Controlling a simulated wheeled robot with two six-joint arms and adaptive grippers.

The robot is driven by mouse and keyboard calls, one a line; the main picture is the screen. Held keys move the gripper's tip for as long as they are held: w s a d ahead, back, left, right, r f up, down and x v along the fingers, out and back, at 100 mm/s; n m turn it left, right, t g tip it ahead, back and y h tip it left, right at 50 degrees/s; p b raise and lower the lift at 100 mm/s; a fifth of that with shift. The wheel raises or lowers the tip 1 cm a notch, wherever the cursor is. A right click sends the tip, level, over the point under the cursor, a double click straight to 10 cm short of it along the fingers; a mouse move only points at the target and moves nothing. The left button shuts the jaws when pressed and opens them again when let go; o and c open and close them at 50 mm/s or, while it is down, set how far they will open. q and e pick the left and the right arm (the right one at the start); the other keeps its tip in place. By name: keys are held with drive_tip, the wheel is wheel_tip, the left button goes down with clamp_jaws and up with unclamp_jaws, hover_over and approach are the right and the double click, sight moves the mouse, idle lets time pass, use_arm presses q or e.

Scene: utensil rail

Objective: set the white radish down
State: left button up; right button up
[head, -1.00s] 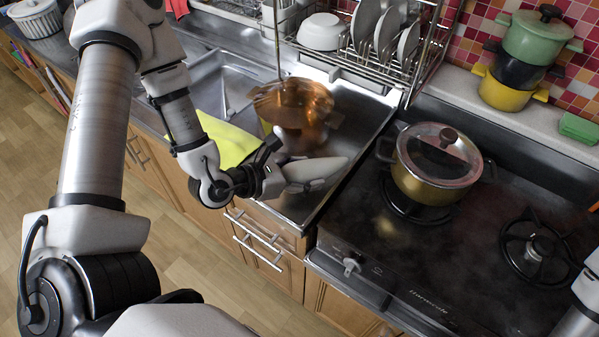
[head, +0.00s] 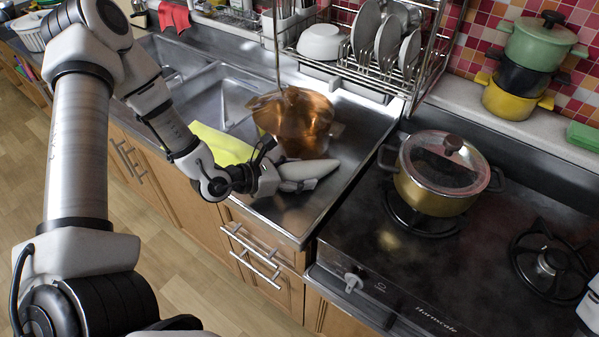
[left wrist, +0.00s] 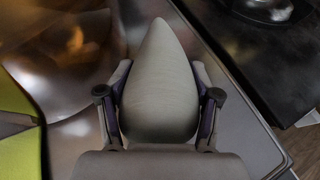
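The white radish (head: 308,170) is pale and tapered. It lies lengthwise in my left gripper (head: 279,172), its narrow end pointing right in the head view. In the left wrist view the radish (left wrist: 160,80) fills the space between the two fingers of my left gripper (left wrist: 160,103), which are shut on its sides. It is over the steel counter (head: 290,212), just in front of the copper pot (head: 297,125). I cannot tell whether it touches the counter. My right gripper is out of view.
A yellow cloth (head: 218,143) lies left of the gripper by the sink (head: 205,98). A lidded gold pot (head: 437,185) stands on the black stove (head: 400,262) to the right. A dish rack (head: 385,60) is behind. Bare counter shows in front of the radish.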

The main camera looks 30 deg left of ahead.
use_arm(q)
drive_tip(key=o, duration=0.4)
drive_tip(key=shift+r, duration=0.1)
